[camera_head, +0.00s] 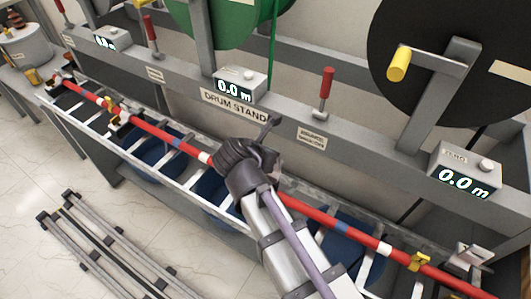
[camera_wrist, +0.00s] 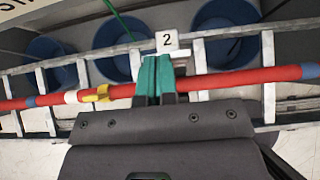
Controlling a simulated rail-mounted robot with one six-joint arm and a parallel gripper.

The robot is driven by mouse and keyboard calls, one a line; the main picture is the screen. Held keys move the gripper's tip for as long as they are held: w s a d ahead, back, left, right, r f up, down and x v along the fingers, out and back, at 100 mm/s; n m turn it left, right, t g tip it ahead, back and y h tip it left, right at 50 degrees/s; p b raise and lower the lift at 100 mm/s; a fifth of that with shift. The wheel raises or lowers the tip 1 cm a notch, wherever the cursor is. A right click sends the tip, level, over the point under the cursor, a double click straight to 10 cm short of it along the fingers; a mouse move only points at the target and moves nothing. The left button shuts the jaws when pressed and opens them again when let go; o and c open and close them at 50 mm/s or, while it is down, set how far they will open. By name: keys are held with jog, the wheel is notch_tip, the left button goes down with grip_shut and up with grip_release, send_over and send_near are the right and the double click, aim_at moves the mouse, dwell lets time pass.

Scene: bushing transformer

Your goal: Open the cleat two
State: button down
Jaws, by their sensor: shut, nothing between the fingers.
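A white plate marked "2" (camera_wrist: 167,41) stands just beyond my fingertips in the wrist view, with a pale bar (camera_wrist: 185,53) under it. This appears to be cleat two; my fingers hide most of it, so I cannot tell whether it is open or shut. My gripper (camera_wrist: 155,62) has teal fingers pressed together and empty. They lie across the red pole (camera_wrist: 235,79), their tips close to the plate; contact is unclear. In the head view my dark gripper body covers the middle of the pole and hides the cleat and fingertips.
The pole runs along a metal ladder-like tray (camera_head: 190,172) over blue bins (camera_head: 150,160). Behind are the drum stand (camera_head: 235,104), red-handled levers (camera_head: 326,85) and black and green drums. Another cleat (camera_head: 470,257) is at the right. Racks (camera_head: 100,250) lie on the floor.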

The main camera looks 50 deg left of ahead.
jog(key=s+f+p+v, duration=0.1)
jog(key=p+v, duration=0.6)
jog(key=v, duration=0.6)
jog(key=shift+d+f+p, duration=0.2)
jog(key=shift+p, duration=0.15)
